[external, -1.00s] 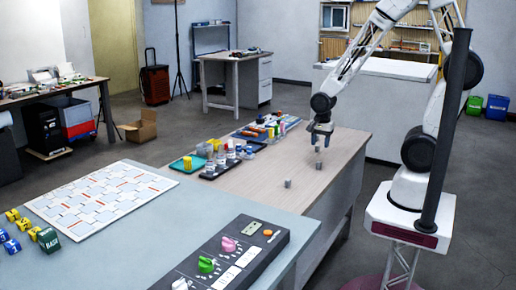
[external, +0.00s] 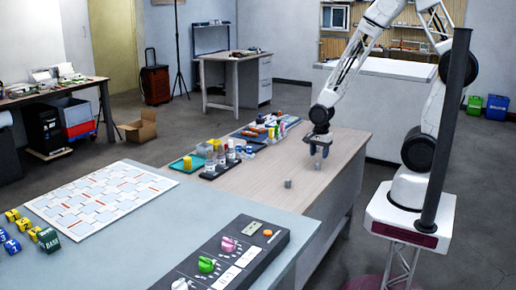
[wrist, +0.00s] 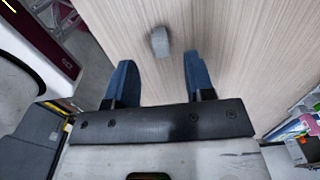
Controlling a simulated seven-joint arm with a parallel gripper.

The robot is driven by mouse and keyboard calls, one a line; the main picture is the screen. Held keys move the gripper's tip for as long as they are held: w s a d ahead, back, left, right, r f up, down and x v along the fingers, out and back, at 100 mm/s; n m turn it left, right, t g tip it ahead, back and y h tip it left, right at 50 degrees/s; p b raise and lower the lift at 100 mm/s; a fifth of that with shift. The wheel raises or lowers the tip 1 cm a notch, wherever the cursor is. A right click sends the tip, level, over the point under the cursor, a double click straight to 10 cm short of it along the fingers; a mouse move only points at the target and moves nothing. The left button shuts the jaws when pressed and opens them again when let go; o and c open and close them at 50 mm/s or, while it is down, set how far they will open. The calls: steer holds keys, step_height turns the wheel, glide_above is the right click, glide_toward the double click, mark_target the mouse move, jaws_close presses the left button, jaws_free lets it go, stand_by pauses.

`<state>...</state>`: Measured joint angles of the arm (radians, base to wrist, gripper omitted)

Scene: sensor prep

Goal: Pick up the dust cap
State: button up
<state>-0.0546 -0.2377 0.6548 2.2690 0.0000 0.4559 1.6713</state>
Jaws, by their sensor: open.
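A small grey cylindrical piece (external: 288,183), which looks like the dust cap, stands on the wooden tabletop in the external view. In the wrist view a small grey piece (wrist: 160,41) lies on the wood beyond the fingertips, roughly in line with the gap and nearer the left finger. My gripper (external: 319,154) is over the tabletop, behind and to the right of the piece in the external view. Its two blue fingers (wrist: 157,75) are apart with nothing between them, and they do not touch the piece.
A wooden table (external: 265,182) has clear space around the piece. Small jars and a dark tray (external: 219,168) line its left side, with a green tray (external: 187,164) beside them. A control panel (external: 225,262) sits on the grey table in front.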

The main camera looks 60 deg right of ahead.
mark_target(319, 162)
stand_by(0.3)
steer(key=shift+d+f, duration=0.15)
steer(key=shift+f, duration=2.45)
steer(key=shift+c, duration=0.3)
jaws_close()
